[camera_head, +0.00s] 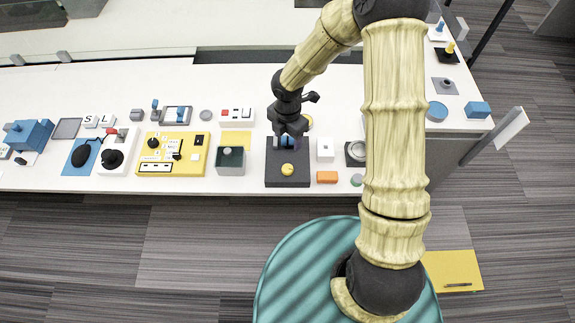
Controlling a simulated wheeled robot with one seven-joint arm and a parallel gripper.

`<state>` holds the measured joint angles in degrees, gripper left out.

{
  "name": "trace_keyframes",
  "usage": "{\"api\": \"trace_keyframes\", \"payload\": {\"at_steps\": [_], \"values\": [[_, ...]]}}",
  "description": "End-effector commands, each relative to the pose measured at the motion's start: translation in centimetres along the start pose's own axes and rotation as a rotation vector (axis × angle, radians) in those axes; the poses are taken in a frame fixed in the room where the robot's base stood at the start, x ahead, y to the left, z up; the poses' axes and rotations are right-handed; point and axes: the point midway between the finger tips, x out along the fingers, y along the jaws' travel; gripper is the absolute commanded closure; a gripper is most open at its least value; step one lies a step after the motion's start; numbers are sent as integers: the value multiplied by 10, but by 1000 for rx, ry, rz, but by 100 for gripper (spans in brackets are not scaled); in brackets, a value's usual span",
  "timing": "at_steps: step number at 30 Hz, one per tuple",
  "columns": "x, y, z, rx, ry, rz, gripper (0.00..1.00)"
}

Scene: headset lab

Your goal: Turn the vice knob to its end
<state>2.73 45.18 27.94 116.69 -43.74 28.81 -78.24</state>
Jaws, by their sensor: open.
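A dark vice (288,181) sits on the white table, near its front edge. Its round yellow knob (288,170) is on the front part of the dark base. Blue parts show at the back of the vice, partly hidden by my gripper. My gripper (289,134) is open and points down over the back of the vice, behind the yellow knob in the picture. I see nothing between its fingers. I cannot tell whether the fingertips touch the blue parts.
A grey-green box (231,162) stands left of the vice, beside a yellow panel (173,154). A white switch block (325,150) and an orange block (327,177) stand close on the right. My arm covers part of the table's right side.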

Motion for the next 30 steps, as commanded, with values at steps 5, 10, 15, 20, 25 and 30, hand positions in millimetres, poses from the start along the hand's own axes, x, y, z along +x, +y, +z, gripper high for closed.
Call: {"api": "trace_keyframes", "payload": {"at_steps": [5,10,15,20,25,30], "values": [[2,0,0,2,1,0,42],[16,0,-1,2,2,-2,42],[43,0,-2,2,2,-3,42],[71,0,-1,2,2,-3,42],[101,0,-1,3,2,-3,42],[130,0,-1,3,2,-3,42]]}}
